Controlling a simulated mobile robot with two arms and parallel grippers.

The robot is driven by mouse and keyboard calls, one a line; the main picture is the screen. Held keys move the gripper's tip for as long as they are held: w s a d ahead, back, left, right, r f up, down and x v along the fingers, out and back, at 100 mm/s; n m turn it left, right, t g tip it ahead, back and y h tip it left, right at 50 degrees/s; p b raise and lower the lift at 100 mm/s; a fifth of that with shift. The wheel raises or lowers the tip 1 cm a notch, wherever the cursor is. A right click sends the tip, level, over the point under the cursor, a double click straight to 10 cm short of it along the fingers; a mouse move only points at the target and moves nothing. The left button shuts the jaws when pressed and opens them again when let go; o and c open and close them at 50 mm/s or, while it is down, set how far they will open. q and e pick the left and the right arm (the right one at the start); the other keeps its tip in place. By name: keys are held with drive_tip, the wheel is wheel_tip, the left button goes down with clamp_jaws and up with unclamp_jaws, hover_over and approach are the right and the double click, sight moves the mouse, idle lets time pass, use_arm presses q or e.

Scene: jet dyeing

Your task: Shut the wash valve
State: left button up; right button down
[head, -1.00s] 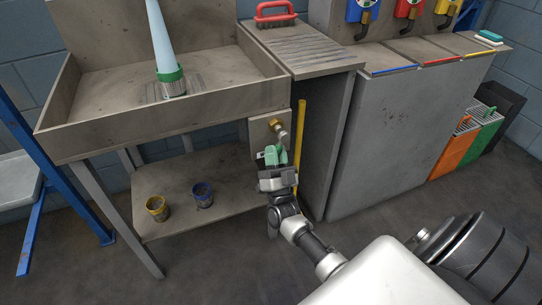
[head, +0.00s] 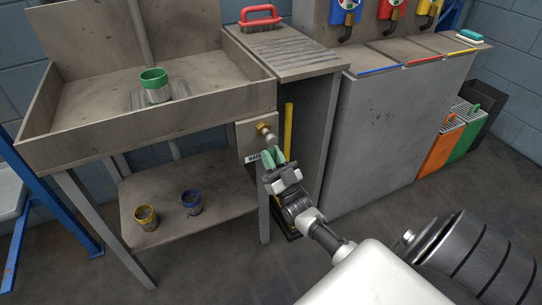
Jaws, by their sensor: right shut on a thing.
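The wash valve (head: 263,128) is a brass fitting on a small grey panel at the sink's front right corner. A short pale grey handle sticks out from it, down and to the right. My right gripper (head: 273,153), with green fingertips, is shut on the end of this handle, which the fingers partly hide. A green-rimmed cup (head: 154,86) stands upright in the sink (head: 90,142). No water stream shows above it. My left gripper is not in view.
A yellow-rimmed pot (head: 146,217) and a blue-rimmed pot (head: 192,202) stand on the lower shelf (head: 165,187). A grey cabinet (head: 395,140) is to the right. A red brush (head: 260,18) lies on the ribbed counter (head: 285,56). A yellow pole (head: 288,130) stands behind the gripper.

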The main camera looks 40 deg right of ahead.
drive_tip(key=c, duration=1)
unclamp_jaws()
drive_tip(key=shift+c, duration=0.2)
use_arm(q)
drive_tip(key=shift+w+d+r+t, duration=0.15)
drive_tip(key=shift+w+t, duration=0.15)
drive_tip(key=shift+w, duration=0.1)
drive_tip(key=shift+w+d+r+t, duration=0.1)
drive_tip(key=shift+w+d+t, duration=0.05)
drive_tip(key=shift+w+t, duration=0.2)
use_arm(e)
drive_tip(key=v, duration=1)
drive_tip(key=shift+s+f, duration=0.25)
drive_tip(key=shift+s, duration=0.05)
